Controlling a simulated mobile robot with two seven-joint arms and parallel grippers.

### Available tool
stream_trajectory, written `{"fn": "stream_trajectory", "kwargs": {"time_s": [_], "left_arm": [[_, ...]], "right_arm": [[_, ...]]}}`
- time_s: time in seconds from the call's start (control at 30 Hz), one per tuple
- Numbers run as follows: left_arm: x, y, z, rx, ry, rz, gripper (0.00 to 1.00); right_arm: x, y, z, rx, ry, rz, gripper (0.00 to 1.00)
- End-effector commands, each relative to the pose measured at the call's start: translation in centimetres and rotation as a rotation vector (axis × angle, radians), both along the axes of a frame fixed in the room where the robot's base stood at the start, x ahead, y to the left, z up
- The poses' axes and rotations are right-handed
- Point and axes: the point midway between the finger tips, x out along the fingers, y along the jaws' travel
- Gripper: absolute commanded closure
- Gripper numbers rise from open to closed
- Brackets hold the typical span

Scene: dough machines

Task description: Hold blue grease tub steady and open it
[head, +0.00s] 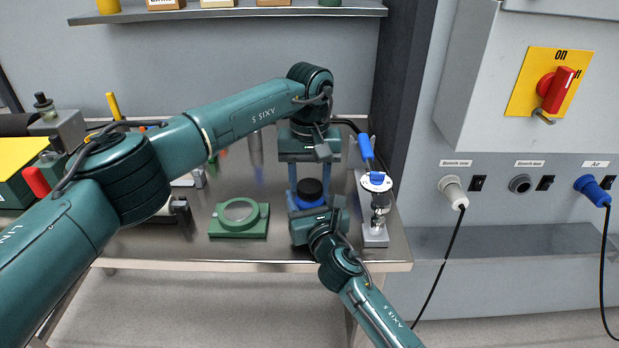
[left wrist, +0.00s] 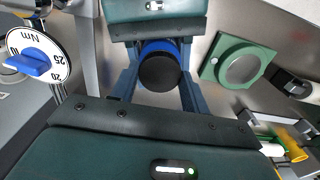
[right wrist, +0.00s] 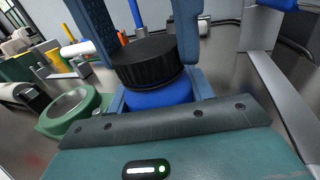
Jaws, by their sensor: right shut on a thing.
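The blue grease tub (head: 311,203) stands upright on the steel table, with its black lid (head: 309,188) on top. In the right wrist view the tub body (right wrist: 158,97) sits between the fingers of my right gripper (right wrist: 160,92), which is shut on it from the front, below the lid. My left gripper (head: 308,180) points down from above, its fingers on either side of the lid. In the left wrist view the lid (left wrist: 160,73) lies between these open fingers, with slight gaps. Part of the tub is hidden by my right gripper.
A green ring-shaped fixture (head: 239,218) lies left of the tub. A torque tester with a blue handle and a white dial (head: 376,182) stands close to the right. A wall shelf (head: 230,12) is above; the table's front edge is near.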

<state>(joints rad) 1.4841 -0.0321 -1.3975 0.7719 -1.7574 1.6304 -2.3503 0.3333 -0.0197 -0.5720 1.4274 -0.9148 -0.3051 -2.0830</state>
Motion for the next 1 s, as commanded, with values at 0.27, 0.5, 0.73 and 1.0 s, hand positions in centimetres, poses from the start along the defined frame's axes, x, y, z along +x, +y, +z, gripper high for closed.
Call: {"fn": "stream_trajectory", "kwargs": {"time_s": [0.27, 0.5, 0.73, 1.0], "left_arm": [[0.01, 0.03, 0.02, 0.001, 0.000, 0.000, 0.80], [0.01, 0.04, 0.04, 0.001, 0.000, 0.114, 0.83], [-0.02, 0.07, 0.05, 0.002, 0.000, 0.590, 0.83], [-0.03, 0.05, 0.11, 0.001, -0.001, 1.190, 0.83]], "right_arm": [[0.00, -0.02, -0.06, 0.000, 0.001, -0.001, 1.00], [0.00, -0.03, -0.06, 0.000, 0.001, -0.001, 1.00], [0.01, -0.03, -0.06, 0.000, 0.001, -0.001, 1.00], [0.02, -0.05, -0.06, 0.000, 0.001, -0.001, 1.00]]}}
